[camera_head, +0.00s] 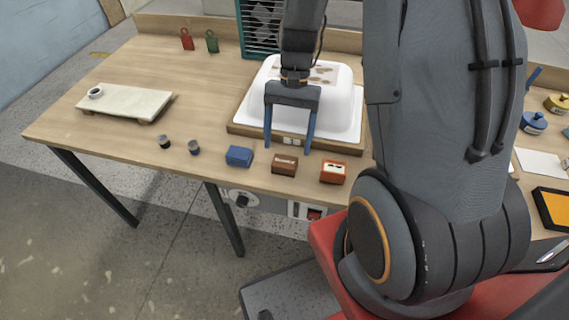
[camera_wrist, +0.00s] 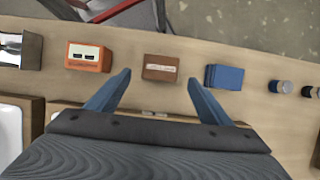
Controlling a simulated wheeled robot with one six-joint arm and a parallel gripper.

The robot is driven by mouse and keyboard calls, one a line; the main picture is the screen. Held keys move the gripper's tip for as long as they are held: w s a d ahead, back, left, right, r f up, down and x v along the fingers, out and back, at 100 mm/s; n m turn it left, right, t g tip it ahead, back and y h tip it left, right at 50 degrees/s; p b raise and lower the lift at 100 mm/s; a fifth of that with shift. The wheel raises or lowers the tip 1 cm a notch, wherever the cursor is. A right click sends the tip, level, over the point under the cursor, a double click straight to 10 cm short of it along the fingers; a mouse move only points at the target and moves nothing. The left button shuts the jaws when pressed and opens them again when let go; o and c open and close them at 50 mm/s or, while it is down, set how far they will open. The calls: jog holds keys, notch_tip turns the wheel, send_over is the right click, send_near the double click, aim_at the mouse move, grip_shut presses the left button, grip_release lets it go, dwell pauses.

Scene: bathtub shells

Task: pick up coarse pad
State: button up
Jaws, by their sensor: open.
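I cannot read which is named the coarse pad. My gripper (camera_head: 288,149) is open and empty, pointing down above the table just behind the brown block. In the wrist view, the brown block (camera_wrist: 160,67) shows ahead between the two blue fingertips (camera_wrist: 158,78). The blue block (camera_wrist: 224,77) and orange-red block (camera_wrist: 89,57) lie outside the fingers.
A white tub shell (camera_head: 345,105) on a wooden base (camera_head: 240,131) stands behind my gripper. A pale board (camera_head: 125,103) with a small cup is further left. The table between is clear.

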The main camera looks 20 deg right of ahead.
aim_at(285, 159)
jog(key=p+x, duration=0.1)
jog(key=x, duration=0.3)
jog(key=shift+s+a+r+p, duration=0.15)
jog(key=shift+s+p, duration=0.1)
jog(key=shift+p, duration=0.1)
jog(key=shift+s+a+f, duration=0.15)
jog(key=shift+f, duration=0.55)
jog(key=c, duration=1.1)
jog(key=shift+r, duration=0.1)
jog(key=shift+r+b, duration=0.85)
jog(key=shift+r, duration=4.1)
